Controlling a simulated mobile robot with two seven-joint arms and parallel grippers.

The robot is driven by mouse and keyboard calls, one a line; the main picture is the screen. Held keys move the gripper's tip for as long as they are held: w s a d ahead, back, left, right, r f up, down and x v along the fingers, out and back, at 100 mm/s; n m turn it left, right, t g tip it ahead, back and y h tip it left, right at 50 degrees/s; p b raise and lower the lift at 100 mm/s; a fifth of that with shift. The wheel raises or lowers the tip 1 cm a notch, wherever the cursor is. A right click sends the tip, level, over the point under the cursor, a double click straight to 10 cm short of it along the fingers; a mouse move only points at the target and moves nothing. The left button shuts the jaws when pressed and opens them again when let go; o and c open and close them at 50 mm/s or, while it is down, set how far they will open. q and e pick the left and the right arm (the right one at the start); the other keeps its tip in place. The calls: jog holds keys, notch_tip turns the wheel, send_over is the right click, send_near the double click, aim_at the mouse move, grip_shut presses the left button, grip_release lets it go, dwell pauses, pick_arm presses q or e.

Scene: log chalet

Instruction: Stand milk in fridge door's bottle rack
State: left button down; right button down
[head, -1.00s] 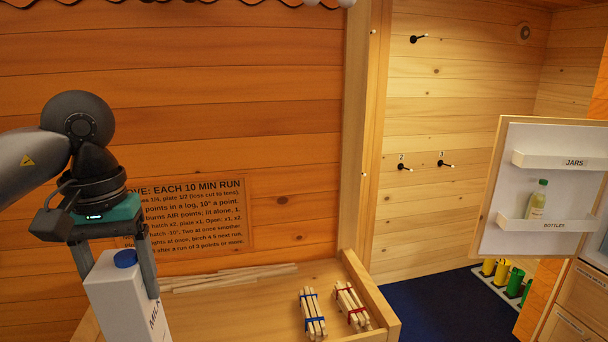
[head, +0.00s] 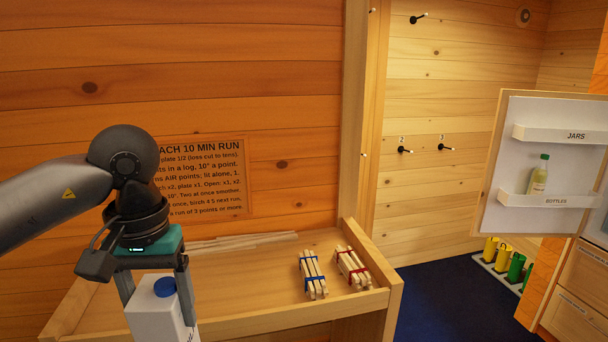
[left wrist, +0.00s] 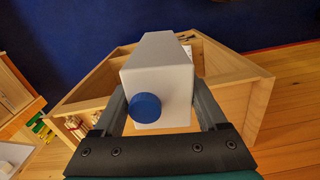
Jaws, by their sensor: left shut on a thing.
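The white milk carton (head: 158,318) with a blue cap is held upright in my left gripper (head: 157,292), at the lower left of the head view. In the left wrist view the carton (left wrist: 158,75) sits between both fingers, its blue cap (left wrist: 145,107) nearest the camera. The fridge door (head: 545,222) stands open at the right of the head view. Its lower rack, marked BOTTLES (head: 548,201), holds a bottle of pale yellow liquid (head: 539,178) near the middle. The upper rack, marked JARS (head: 563,135), looks empty. My right gripper is not in view.
A wooden tray-like bench (head: 235,285) with a raised rim holds loose sticks (head: 240,242) and two tied stick bundles (head: 313,275). A wooden post (head: 357,120) rises behind it. Yellow and green cylinders (head: 503,256) stand under the door. Blue floor (head: 440,295) between is clear.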

pick_arm(q)
jog(key=s+d+f+m+b, duration=0.1)
jog(key=d+f+b, duration=0.2)
jog(key=f+b, duration=0.4)
notch_tip(320, 180, down, 3)
jog(key=shift+s+d+f, duration=0.2)
jog(key=shift+s+d, duration=0.05)
jog(key=shift+d, duration=0.1)
jog(key=s+f, duration=0.1)
jog(key=f, duration=0.1)
jog(key=s+f, duration=0.2)
jog(key=shift+s+f, duration=0.25)
